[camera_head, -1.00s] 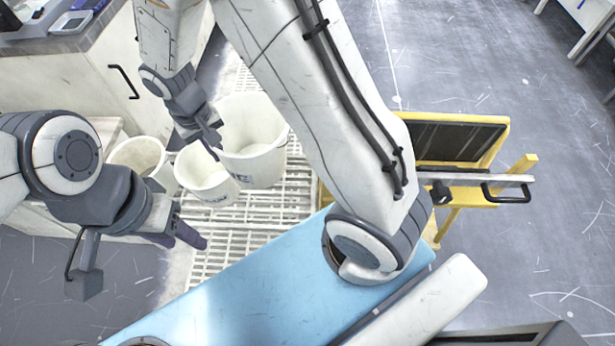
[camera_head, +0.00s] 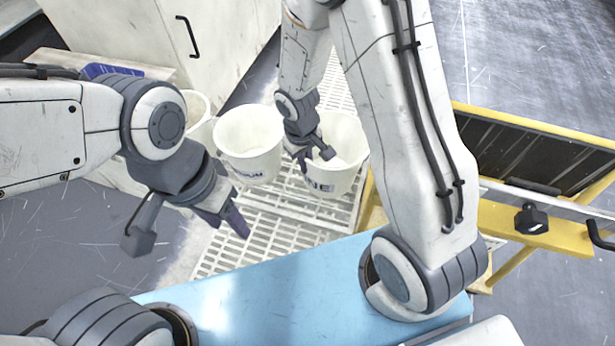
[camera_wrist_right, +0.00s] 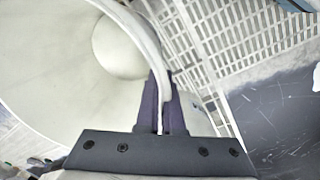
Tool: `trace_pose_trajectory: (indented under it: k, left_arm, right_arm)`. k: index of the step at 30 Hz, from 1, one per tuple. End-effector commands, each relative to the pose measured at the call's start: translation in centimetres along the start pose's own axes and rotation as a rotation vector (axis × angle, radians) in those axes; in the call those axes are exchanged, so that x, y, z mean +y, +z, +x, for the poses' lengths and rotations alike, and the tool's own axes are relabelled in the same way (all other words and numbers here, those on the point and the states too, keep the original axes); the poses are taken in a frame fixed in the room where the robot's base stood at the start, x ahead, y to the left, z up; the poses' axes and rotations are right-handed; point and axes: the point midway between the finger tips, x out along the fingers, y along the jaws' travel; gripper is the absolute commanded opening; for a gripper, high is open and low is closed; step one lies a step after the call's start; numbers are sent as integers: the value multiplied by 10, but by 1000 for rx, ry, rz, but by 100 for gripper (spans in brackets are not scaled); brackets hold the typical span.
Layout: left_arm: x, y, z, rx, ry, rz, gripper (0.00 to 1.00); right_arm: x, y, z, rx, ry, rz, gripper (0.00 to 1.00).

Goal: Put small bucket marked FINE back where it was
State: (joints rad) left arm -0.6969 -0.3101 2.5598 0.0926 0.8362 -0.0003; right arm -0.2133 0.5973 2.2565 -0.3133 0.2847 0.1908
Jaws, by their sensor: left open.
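The white bucket marked FINE (camera_head: 338,178), its lettering partly readable, is at the right of the bucket row in the head view. In the right wrist view its wall and inside (camera_wrist_right: 60,60) fill the left side. My right gripper (camera_head: 315,155) is at its left rim; in the wrist view the rim runs between the two close fingers (camera_wrist_right: 160,95), which look shut on it. The bucket is over the white slatted platform; whether its base touches is unclear. My left gripper (camera_head: 228,222) is open and empty, in front of the buckets.
A second white bucket (camera_head: 248,160), its marking ending in UM, stands just left of FINE. Another bucket (camera_head: 197,105) is partly behind my left arm. The slatted platform (camera_head: 262,235) is bare in front. A yellow frame (camera_head: 545,235) stands at right, a blue surface (camera_head: 270,285) nearest.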

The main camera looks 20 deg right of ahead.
Motion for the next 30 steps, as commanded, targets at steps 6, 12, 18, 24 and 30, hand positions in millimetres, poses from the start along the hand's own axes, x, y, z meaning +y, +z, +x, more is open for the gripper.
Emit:
trace_pose_trajectory:
  k: [6, 12, 18, 24, 30]
  left_arm:
    - [-1, 1, 18, 0, 0, 0, 50]
    - [-2, 1, 21, 0, 0, 0, 50]
    - [-2, 1, 22, 0, 0, 0, 50]
    - [-2, 1, 24, 0, 0, 0, 50]
    - [-2, 1, 24, 0, 0, 0, 50]
  right_arm:
    - [-3, 0, 30, -1, 0, -1, 0]
    - [-4, -1, 38, 2, 0, 0, 0]
    - [-4, -1, 40, 2, 0, 0, 0]
    - [-4, 0, 41, 2, 0, 1, 34]
    - [-4, 0, 41, 1, 0, 1, 34]
